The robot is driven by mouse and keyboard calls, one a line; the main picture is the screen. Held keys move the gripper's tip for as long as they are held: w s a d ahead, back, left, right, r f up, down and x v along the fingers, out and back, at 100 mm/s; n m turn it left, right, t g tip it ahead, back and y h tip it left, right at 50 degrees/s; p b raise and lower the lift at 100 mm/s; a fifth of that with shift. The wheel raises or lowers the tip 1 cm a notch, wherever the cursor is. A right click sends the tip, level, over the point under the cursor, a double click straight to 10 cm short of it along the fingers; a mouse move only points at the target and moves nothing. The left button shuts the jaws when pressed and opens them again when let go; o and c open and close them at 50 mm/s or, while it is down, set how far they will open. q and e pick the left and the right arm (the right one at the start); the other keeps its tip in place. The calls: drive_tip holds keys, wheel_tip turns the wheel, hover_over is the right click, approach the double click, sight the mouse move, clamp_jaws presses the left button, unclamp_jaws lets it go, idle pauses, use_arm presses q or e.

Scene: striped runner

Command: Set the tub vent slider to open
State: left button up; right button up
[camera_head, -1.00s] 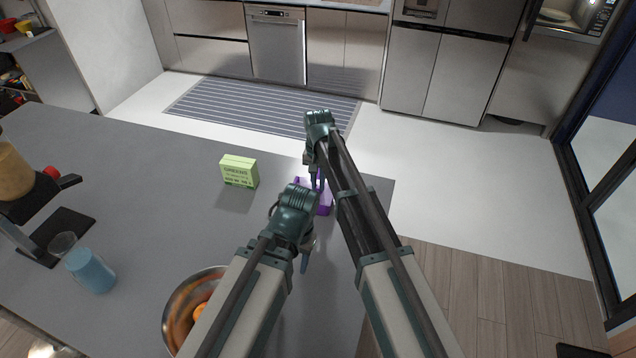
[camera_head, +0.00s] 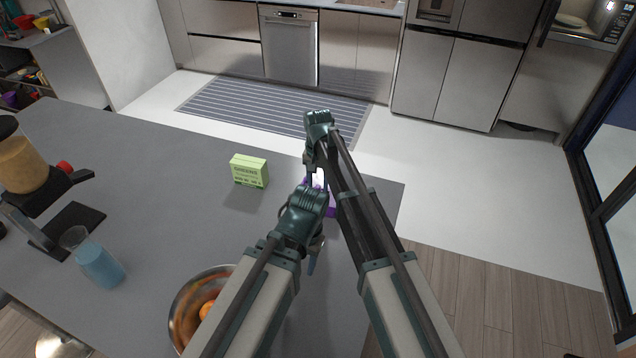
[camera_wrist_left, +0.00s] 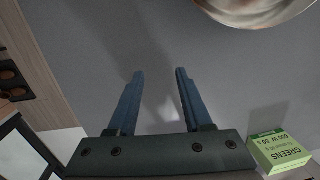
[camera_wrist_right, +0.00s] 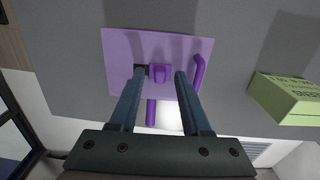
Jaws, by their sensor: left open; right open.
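The purple tub (camera_head: 331,208) stands on the grey counter, mostly hidden behind my arms in the head view. The right wrist view shows its flat purple top (camera_wrist_right: 118,50) with a small purple slider knob (camera_wrist_right: 157,73). A short dark slot shows at the knob's left. My right gripper (camera_wrist_right: 160,74) is open above the top, its fingertips either side of the knob in that view; I cannot tell whether they touch it. My left gripper (camera_wrist_left: 160,74) is open and empty over bare counter. In the head view the left gripper overlaps the tub.
A green greens box (camera_head: 249,171) stands left of the tub. A metal bowl (camera_head: 183,297) with orange fruit is near the front. A glass of blue liquid (camera_head: 100,268) and a blender (camera_head: 25,165) stand at the left. The counter's right edge is close to the tub.

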sight(318, 186)
wheel_tip(318, 186, up, 14)
drive_tip(key=p, duration=1.3)
drive_tip(key=shift+p, duration=0.4)
drive_tip(key=shift+f, duration=0.1)
